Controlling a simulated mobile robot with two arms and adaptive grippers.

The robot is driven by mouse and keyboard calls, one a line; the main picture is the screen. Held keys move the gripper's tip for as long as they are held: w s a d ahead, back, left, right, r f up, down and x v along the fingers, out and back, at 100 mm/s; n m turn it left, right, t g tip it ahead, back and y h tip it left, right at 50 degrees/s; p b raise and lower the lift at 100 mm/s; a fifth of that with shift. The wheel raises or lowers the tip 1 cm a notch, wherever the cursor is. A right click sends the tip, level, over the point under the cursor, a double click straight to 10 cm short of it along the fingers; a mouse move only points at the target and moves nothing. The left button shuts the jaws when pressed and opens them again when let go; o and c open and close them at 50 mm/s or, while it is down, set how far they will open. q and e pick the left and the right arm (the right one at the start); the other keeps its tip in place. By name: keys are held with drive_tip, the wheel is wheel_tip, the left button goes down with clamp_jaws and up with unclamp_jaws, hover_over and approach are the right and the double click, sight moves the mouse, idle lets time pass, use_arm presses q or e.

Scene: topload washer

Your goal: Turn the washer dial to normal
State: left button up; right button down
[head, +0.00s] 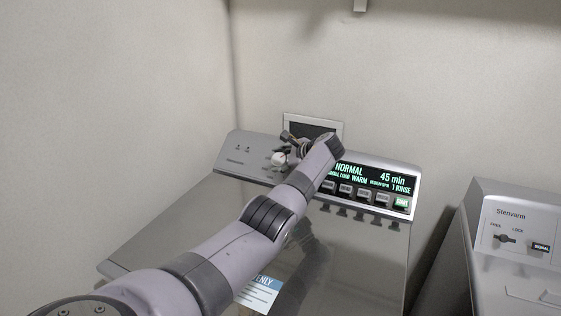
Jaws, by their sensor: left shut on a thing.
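The topload washer (167,237) stands ahead, with a sloped control panel along its back. The washer dial (279,159) is a pale round knob on the left half of that panel. My left arm reaches in from the lower left, and its gripper (283,153) is at the dial, shut on it; the wrist hides part of the fingers. The panel's display (373,178) reads NORMAL, 45 min, with WARM and 1 RINSE below. My right gripper is not in view.
A row of buttons (363,197) sits below the display. A second machine (513,235) stands at the right, across a narrow gap. A dark framed wall box (314,128) is behind the panel. The side wall is close on the left.

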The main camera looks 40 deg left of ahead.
use_arm(q)
drive_tip(key=o, duration=1.2)
drive_tip(key=shift+c, duration=0.2)
drive_tip(key=v, duration=1.2)
